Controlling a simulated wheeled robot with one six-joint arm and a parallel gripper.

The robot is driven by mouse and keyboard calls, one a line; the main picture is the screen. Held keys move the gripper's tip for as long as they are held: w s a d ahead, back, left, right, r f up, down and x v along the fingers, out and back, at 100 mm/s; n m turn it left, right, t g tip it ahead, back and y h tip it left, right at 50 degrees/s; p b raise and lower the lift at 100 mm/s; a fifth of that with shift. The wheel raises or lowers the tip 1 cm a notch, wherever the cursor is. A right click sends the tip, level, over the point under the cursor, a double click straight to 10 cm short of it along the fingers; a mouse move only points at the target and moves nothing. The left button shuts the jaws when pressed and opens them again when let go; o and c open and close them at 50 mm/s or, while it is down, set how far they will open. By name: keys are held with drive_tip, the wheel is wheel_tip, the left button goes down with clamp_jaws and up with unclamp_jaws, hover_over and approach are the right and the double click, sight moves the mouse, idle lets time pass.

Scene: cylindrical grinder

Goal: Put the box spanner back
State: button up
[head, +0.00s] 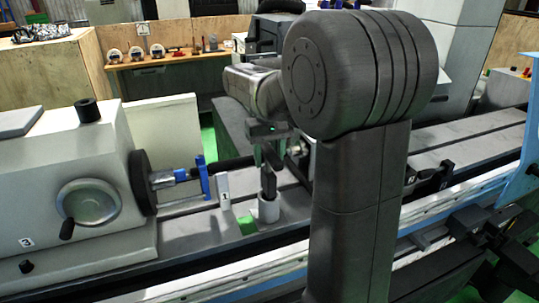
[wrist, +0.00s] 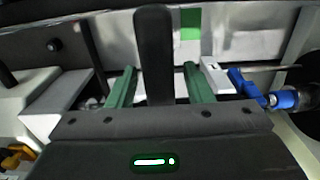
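A dark upright bar, which looks like the box spanner (head: 269,184), stands in a light grey cup-shaped holder (head: 268,210) on the machine bed. My gripper (head: 270,160) is above it, with its fingers reaching down to the bar's upper part. In the wrist view the dark bar (wrist: 154,55) rises between the two green fingers of my gripper (wrist: 160,72). The fingers are apart, and a gap shows between the bar and the right finger. The bar's lower end is hidden in the holder.
A white plate marked 1 (head: 224,190) and a blue clamp (head: 204,178) on the workpiece stand close left of the holder. The headstock (head: 75,180) is at left. My arm hides part of the bed.

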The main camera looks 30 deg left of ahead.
wheel_tip(320, 180, up, 12)
drive_tip(key=shift+r, duration=0.15)
idle(0.6)
idle(1.1)
